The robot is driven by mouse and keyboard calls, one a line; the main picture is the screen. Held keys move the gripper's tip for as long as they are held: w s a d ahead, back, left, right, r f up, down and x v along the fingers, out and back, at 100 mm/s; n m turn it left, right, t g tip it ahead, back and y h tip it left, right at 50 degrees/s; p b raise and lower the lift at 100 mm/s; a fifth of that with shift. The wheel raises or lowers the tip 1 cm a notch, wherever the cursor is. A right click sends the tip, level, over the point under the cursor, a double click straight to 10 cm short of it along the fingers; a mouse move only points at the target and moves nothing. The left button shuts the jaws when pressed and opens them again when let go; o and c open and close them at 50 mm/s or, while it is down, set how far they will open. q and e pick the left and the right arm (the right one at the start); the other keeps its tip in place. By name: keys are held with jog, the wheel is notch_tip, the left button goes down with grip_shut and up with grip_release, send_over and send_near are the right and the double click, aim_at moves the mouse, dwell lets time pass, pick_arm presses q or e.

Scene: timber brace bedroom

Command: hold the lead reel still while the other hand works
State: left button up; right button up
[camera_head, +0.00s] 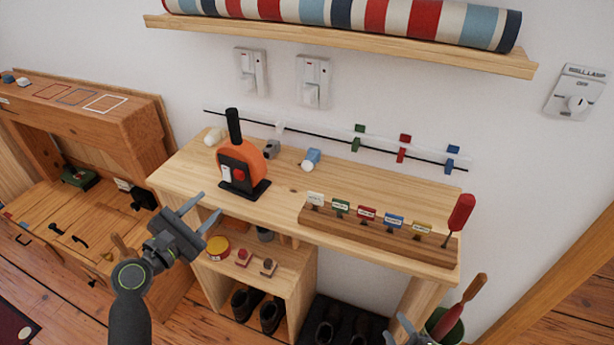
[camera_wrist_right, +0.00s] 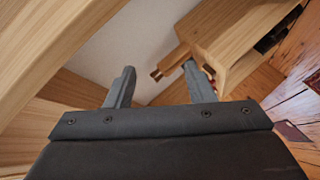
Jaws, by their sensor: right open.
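The lead reel (camera_head: 250,154) is orange, with a black upright handle, a black base and a switch panel with a white and a red part. It stands upright on the wooden bench top. My left gripper (camera_head: 211,203) is open and empty, in front of and a little left of the reel, and apart from it. My right gripper (camera_head: 404,325) is partly cut off at the bottom edge of the head view, well to the right of the reel. In the right wrist view its fingers (camera_wrist_right: 159,68) are apart with nothing between them. The reel is not visible there.
A wooden rack (camera_head: 375,238) with coloured tags and a red-handled screwdriver (camera_head: 460,217) runs along the bench front. A grey piece (camera_head: 272,149) and a blue-and-white piece (camera_head: 311,159) lie right of the reel. A cable (camera_head: 330,139) with coloured clips hangs on the wall behind.

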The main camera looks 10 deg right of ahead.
aim_at(238, 129)
jog(key=w+a+r+n+t+y, duration=0.1)
jog(key=a+r+n+t+y, duration=0.2)
jog(key=r, duration=0.6)
jog(key=w+a+r+n+t+y, duration=0.1)
jog(key=a+r+n+y, duration=0.1)
jog(key=r+n, duration=0.55)
jog(key=w+a+r+n+t+y, duration=0.1)
jog(key=a+r+n+t+y, duration=0.15)
jog(key=r, duration=0.75)
jog(key=w+a+r+n+g+y, duration=0.25)
jog(key=w+a+r+n, duration=0.45)
jog(key=w+n, duration=0.35)
jog(key=w+a+r+n+g+y, duration=0.1)
jog(key=w+a+r+n+g, duration=0.3)
jog(key=w+a+r+n, duration=0.45)
jog(key=d+x, duration=0.1)
jog(key=x, duration=0.4)
jog(key=w+d+f+x, duration=0.1)
jog(key=x, duration=0.5)
jog(key=w+d+x, duration=0.1)
jog(key=x, duration=0.5)
jog(key=shift+w+f, duration=0.15)
jog(key=shift+w, duration=0.15)
